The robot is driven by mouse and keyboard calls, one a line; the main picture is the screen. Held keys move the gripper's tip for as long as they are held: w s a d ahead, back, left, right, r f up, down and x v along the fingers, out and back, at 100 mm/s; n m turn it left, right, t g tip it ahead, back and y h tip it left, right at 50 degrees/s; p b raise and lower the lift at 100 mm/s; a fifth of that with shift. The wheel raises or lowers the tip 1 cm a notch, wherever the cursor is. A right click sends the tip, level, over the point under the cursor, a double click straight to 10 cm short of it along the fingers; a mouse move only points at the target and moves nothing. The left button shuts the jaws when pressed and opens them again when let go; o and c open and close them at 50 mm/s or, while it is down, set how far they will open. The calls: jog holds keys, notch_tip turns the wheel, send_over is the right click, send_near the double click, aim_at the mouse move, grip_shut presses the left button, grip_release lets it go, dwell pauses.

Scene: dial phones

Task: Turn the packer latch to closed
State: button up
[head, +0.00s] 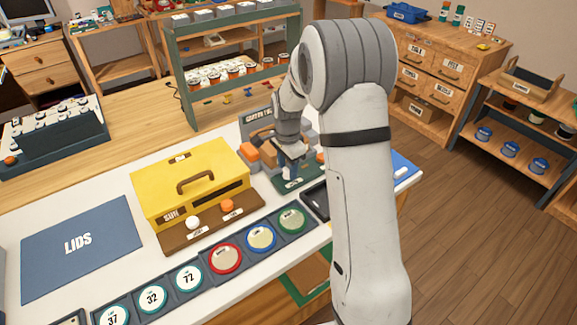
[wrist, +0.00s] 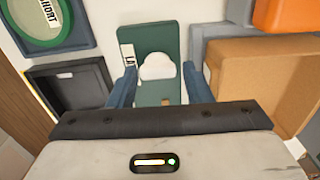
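My gripper (head: 291,168) is lowered over a dark green plate (head: 293,185) on the white table, right of the yellow box. In the wrist view my gripper (wrist: 165,74) is open, with its two blue fingers well apart. Between them is a whitish rounded piece (wrist: 160,67) on the green plate (wrist: 150,35), with a partly readable white label beside it. The fingers appear apart from this piece. No label in view reads "packer latch", so I cannot tell for certain which part it is. My gripper body hides the plate's near end.
The yellow box (head: 190,165) has a brown base with a white knob (head: 193,222) and an orange knob (head: 227,205). A row of round-lidded holders (head: 189,276) runs along the front. A black tray (wrist: 72,85) and a cardboard box (wrist: 245,75) flank the plate closely.

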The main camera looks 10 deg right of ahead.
aim_at(288, 170)
jog(key=shift+o, duration=1.2)
notch_tip(288, 170, up, 8)
jog(key=shift+f, duration=0.15)
